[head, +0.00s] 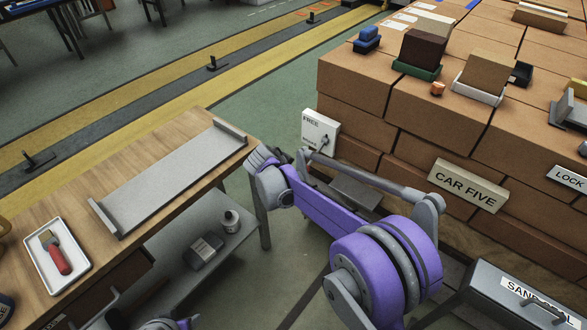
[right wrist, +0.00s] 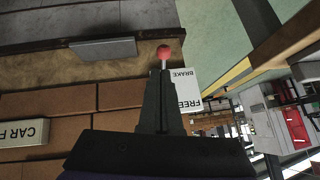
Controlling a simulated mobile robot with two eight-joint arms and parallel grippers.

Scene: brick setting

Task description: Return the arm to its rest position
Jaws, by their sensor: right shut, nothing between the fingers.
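My right arm (head: 325,208), purple and grey, reaches out from the lower right in the head view, between the wooden bench and the brick stack. I cannot make out its fingertips there. In the right wrist view my right gripper (right wrist: 163,76) is dark, with its fingers together and nothing held. A red knob on a short pale stem (right wrist: 164,52) appears just past the fingertips; I cannot tell whether they touch. Only a small piece of my left arm (head: 165,323) shows at the bottom edge of the head view; its gripper is out of frame.
A FREE/BRAKE sign (head: 320,132) stands beside my right arm. The wooden bench (head: 75,200) holds a grey tray (head: 170,175) and a white tray with a red-handled brush (head: 57,262). Brick stacks (head: 420,110) with a CAR FIVE sign (head: 467,186) fill the right. Green floor lies between.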

